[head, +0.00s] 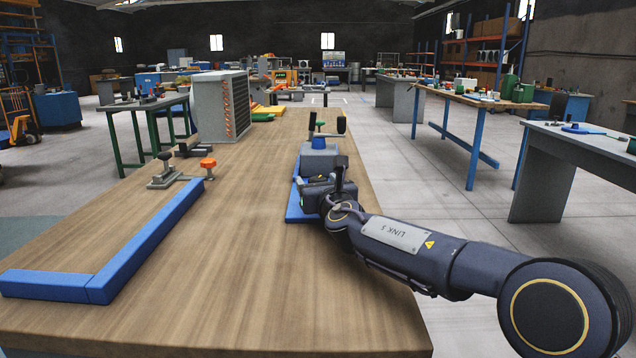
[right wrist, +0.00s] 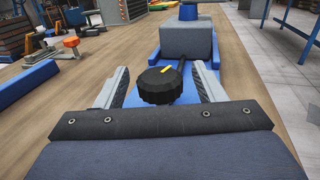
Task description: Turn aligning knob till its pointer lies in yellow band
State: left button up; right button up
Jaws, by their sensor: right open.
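A black ribbed knob (right wrist: 158,86) sits low in front of a grey block (right wrist: 187,40) on a blue base (right wrist: 146,60) in the right wrist view. A short yellow mark (right wrist: 167,70) shows at the knob's top, tilted to the upper right. I cannot tell whether it is the pointer or the band. My right gripper (right wrist: 161,70) is open, with one finger on each side of the knob and visible gaps between. In the head view my right gripper (head: 316,190) hides the knob. The grey block (head: 319,160) and blue base (head: 295,212) show around it. My left gripper is out of view.
Blue rails (head: 140,250) form a corner on the left of the wooden table (head: 230,270). A toggle clamp with an orange knob (head: 208,163) stands behind them. A grey finned box (head: 222,105) stands farther back. A blue cap (head: 318,143) tops the grey block. The table's middle is clear.

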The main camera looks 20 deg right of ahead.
jog(key=c, duration=1)
jog(key=shift+o, duration=0.2)
jog(key=shift+a+r+m+h+p, duration=0.1)
jog(key=shift+m+h+p, duration=0.3)
jog(key=shift+h+p, duration=0.2)
jog(key=m+g+h+p, duration=0.3)
jog(key=m+h+p, duration=0.1)
jog(key=h+p, duration=0.1)
jog(key=m+g+h+p, duration=0.3)
jog(key=m+h+p, duration=0.1)
jog(key=p, duration=0.3)
jog(key=m+g+h+p, duration=0.3)
jog(key=h+p, duration=0.2)
jog(key=p, duration=0.1)
jog(key=shift+r+m+g+h, duration=0.15)
jog(key=shift+m+g+h, duration=0.25)
jog(key=shift+f+m+g+h+p, duration=0.2)
jog(key=shift+m+g+h+p, duration=0.4)
jog(key=shift+g+p, duration=0.4)
jog(key=o, duration=1)
jog(key=shift+c, duration=0.2)
